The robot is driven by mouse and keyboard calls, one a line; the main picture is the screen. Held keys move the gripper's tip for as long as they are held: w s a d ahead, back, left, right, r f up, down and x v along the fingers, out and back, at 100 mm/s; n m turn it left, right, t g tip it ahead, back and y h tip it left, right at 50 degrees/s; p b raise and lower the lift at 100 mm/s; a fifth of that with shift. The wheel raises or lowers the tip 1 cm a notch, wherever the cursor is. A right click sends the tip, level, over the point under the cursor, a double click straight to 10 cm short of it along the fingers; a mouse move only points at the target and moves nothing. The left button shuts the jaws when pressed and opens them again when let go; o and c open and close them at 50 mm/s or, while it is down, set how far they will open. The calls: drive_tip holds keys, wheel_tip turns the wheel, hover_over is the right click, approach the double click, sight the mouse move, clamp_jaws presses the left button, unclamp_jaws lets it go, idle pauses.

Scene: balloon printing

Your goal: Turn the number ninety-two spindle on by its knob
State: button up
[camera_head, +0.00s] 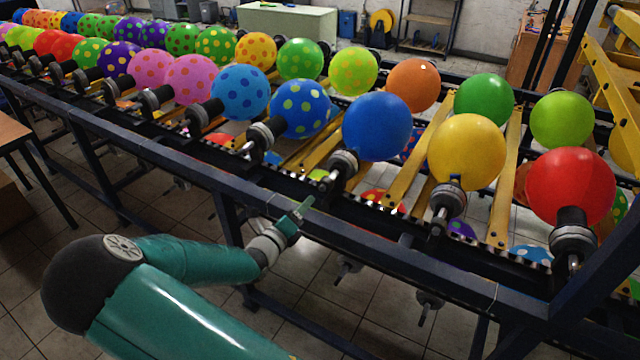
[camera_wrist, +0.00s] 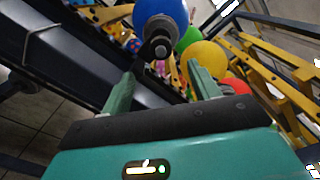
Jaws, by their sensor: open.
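A row of spindles with balloons runs along the machine's near rail; no number is readable, so I cannot tell which is ninety-two. The spindle (camera_head: 342,164) under the plain blue balloon (camera_head: 376,127) is closest ahead of my gripper (camera_head: 301,207). In the wrist view this spindle (camera_wrist: 161,46) appears beyond and between the two green fingers of my gripper (camera_wrist: 160,80), with its round end facing me. The blue balloon (camera_wrist: 160,10) is above it. My gripper is open and empty, apart from the spindle, near the dark rail.
The dark front rail (camera_head: 400,256) runs along the machine below the spindles. A neighbouring spindle (camera_head: 447,200) carries a yellow balloon (camera_head: 466,152); another at right carries a red balloon (camera_head: 570,188). A dotted blue balloon (camera_head: 300,109) is left. Tiled floor (camera_head: 380,325) is open in front.

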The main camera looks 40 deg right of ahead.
sight(323, 186)
drive_tip(key=x, duration=1.3)
drive_tip(key=shift+d+f, duration=0.1)
drive_tip(key=shift+d, duration=0.25)
drive_tip(key=c, duration=1)
